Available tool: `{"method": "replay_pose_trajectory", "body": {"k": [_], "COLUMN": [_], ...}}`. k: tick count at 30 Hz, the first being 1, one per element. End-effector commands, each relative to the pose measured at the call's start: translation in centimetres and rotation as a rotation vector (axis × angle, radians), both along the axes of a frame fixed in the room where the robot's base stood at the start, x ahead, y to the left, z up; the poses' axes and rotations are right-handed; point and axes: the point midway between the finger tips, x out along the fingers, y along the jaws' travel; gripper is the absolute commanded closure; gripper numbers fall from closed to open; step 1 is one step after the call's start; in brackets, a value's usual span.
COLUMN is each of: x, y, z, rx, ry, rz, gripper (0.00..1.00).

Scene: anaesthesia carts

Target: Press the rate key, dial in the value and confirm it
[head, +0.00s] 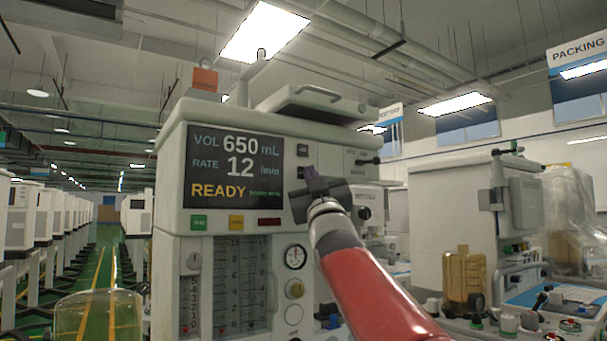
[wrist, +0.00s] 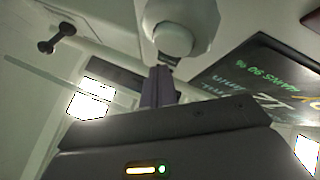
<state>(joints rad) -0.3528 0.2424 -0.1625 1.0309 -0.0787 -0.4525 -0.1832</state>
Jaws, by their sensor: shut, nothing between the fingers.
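The cart's dark display (head: 234,168) reads VOL 650 mL, RATE 12 /min and READY; part of it shows upside down in the wrist view (wrist: 262,85). Green (head: 199,222), yellow (head: 236,222) and red (head: 269,222) keys sit below it; their labels are too small to read. A small dark key (head: 302,150) is right of the display. My gripper (head: 312,172) is shut and empty in front of the panel there. In the wrist view, its fingertips (wrist: 162,70) are close to a pale rounded knob (wrist: 178,25); I cannot tell whether they touch.
Flow tubes (head: 240,280), a round gauge (head: 295,257) and small knobs are lower on the cart. A dark lever (head: 368,161) sticks out right of my gripper. Another cart (head: 455,215) stands at right, and a green-floored aisle (head: 110,270) lies at left.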

Motion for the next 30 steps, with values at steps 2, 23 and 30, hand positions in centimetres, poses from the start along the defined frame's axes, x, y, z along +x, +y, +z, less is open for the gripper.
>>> {"method": "replay_pose_trajectory", "body": {"k": [2, 23, 30], "x": [0.04, 0.72, 0.82], "y": [0.03, 0.48, 0.54], "z": [-0.01, 0.0, -0.03], "rx": [0.0, -0.001, -0.001], "ry": [0.0, 0.0, 0.001], "rz": [0.0, -0.001, -0.001], "gripper": [1.0, 1.0, 1.0]}}
